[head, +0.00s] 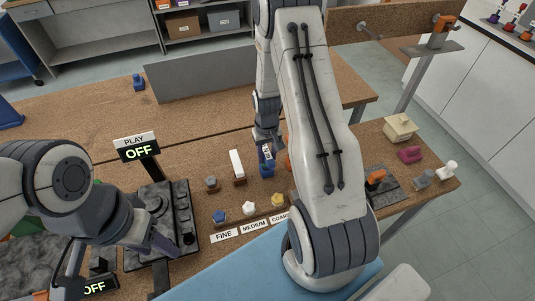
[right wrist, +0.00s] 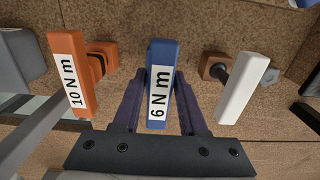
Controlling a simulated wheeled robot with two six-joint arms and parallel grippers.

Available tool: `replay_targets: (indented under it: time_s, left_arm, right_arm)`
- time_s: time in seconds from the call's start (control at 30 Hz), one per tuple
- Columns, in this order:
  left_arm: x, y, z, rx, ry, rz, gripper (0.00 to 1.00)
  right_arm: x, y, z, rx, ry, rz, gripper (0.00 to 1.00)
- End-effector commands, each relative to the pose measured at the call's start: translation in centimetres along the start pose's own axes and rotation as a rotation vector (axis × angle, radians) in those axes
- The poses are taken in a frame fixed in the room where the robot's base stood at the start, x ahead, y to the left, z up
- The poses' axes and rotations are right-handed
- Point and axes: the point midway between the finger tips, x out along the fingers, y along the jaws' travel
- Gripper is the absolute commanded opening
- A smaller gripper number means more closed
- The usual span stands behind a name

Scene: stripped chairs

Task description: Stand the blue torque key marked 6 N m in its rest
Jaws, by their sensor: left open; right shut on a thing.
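The blue torque key (right wrist: 163,55), labelled 6 N m, is between the fingers of my right gripper (right wrist: 160,100), which is shut on it. In the head view the blue key (head: 266,167) hangs below the right gripper (head: 267,140), between a white key and an orange one. Its lower end is close to the bench; I cannot tell whether it touches. Its rest is hidden beneath it. My left gripper (head: 172,243) is low at the front left by the dark control panel, holding nothing that I can see.
An orange 10 N m key (right wrist: 73,75) and a white key (right wrist: 243,88) stand close on either side. Blue, white and yellow knobs stand behind the FINE, MEDIUM and COARSE labels (head: 224,236). A grey upright panel (head: 205,82) stands behind.

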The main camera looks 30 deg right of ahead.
Motion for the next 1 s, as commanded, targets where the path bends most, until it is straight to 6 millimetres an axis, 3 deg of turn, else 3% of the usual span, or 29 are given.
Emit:
replay_targets:
  time_s: [0.3, 0.33, 0.4, 0.77, 1.0]
  left_arm:
    - [0.8, -0.1, 0.1, 0.0, 0.0, 0.0, 0.5]
    - [0.7, -0.1, 0.0, 0.0, 0.0, 0.0, 0.5]
    - [0.7, -0.1, 0.0, 0.0, 0.0, 0.0, 0.5]
    - [0.8, -0.1, 0.0, -0.006, 0.0, 0.0, 0.5]
    - [1.7, -0.1, 0.1, -0.006, 0.0, 0.0, 0.5]
  right_arm:
    - [1.1, 0.0, 0.0, 0.0, 0.001, 0.0, 0.0]
    - [0.9, 0.0, 0.0, 0.0, 0.001, 0.0, 0.53]
    - [0.9, 0.0, 0.0, 0.0, 0.001, 0.0, 0.77]
    - [0.8, 0.0, 0.0, 0.0, 0.001, 0.0, 0.77]
    - [-2.4, 0.0, -0.1, 0.0, 0.006, 0.0, 0.77]
